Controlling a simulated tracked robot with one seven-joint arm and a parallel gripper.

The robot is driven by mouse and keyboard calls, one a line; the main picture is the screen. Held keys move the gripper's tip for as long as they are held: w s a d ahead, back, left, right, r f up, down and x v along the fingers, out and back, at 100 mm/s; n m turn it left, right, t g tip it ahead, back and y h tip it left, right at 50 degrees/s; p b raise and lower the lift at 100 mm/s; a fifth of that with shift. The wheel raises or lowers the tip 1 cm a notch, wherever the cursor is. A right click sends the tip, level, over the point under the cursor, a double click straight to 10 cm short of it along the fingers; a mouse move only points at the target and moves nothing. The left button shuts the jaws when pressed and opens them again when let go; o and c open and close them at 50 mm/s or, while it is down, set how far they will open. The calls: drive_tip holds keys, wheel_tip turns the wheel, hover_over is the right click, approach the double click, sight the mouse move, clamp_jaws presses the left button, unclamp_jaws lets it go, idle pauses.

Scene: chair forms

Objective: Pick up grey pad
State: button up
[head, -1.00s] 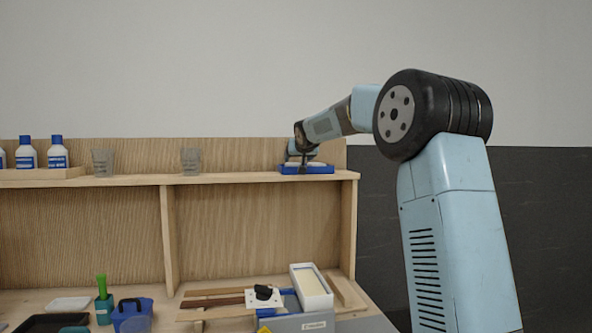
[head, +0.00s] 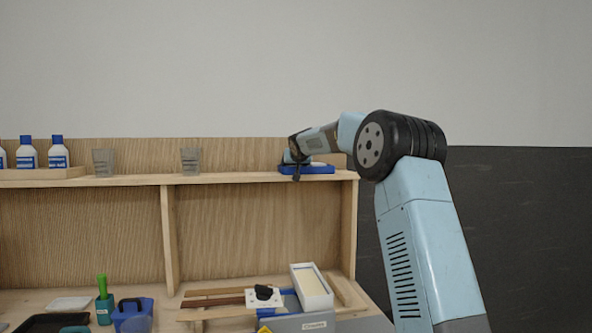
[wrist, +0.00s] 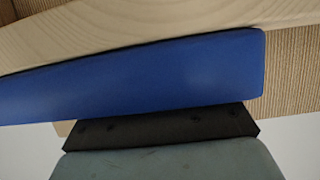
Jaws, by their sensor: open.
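My gripper (head: 296,174) is at the left part of a blue tray (head: 322,170) on the upper shelf's right end, its dark tip overlapping the tray's front in the head view. A pale flat piece (head: 318,164) shows in the tray; I cannot tell whether it is the grey pad. In the wrist view the tray's blue side (wrist: 150,78) fills the middle. A black bar and a grey-blue body below it, likely parts of my gripper, cover the lower part. No pad shows there. My gripper is open; its fingertips are not clear.
The wooden shelf (head: 230,180) carries two clear cups (head: 191,161) and white bottles with blue caps (head: 57,153) to the left. Below, the bench holds a white box (head: 311,287), a blue case (head: 132,314) and a green-handled item (head: 103,300). Upright panels bound the shelf bays.

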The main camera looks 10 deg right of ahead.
drive_tip(key=c, duration=0.8)
